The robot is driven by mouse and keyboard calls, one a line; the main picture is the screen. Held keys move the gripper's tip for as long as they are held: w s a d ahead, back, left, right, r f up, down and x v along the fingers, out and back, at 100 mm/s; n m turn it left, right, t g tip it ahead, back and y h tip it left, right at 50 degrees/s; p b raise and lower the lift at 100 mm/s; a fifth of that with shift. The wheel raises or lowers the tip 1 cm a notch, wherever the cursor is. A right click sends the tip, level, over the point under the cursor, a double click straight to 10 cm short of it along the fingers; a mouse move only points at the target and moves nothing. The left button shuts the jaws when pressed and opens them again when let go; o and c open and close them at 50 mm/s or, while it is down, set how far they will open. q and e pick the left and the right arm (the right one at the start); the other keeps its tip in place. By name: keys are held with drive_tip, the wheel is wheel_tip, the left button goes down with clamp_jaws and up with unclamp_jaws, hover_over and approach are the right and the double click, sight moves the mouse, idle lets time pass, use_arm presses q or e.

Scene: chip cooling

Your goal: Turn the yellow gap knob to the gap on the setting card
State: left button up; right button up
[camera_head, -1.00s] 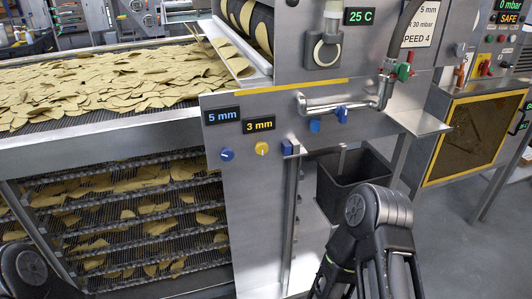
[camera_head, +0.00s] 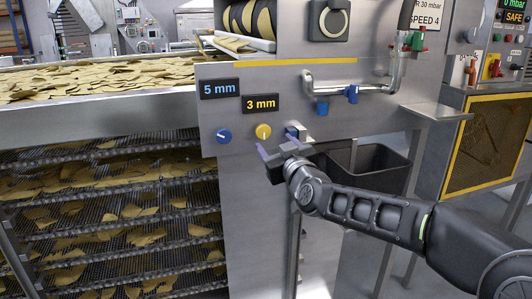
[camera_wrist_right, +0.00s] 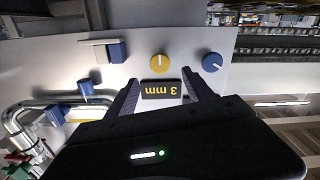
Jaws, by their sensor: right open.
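The yellow gap knob (camera_head: 263,131) sits on the machine's steel front panel, its pointer mark near vertical. Below it in the head view is my right gripper (camera_head: 278,146), open and empty, fingers towards the panel. In the upside-down right wrist view the knob (camera_wrist_right: 159,63) shows beyond and between the fingertips (camera_wrist_right: 163,85), apart from them. The display with yellow digits (camera_head: 261,104) above the knob reads 3 mm. The setting card (camera_head: 426,14) is cut off at the top; only the 30 mbar and SPEED 4 lines show. My left gripper is not in view.
A blue knob (camera_head: 223,136) is left of the yellow one, under a blue 5 mm display (camera_head: 220,88). A blue block (camera_head: 292,131) juts out just right of the gripper. A pipe with blue valve handles (camera_head: 351,94) and a dark bin (camera_head: 370,165) are further right.

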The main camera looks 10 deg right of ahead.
sight(264, 133)
drive_tip(key=shift+w, duration=0.1)
drive_tip(key=w, duration=0.5)
drive_tip(key=w+p, duration=0.1)
drive_tip(key=w, duration=0.1)
drive_tip(key=shift+w+a, duration=0.25)
drive_tip(key=shift+w, duration=0.1)
drive_tip(key=shift+c, duration=0.5)
clamp_jaws()
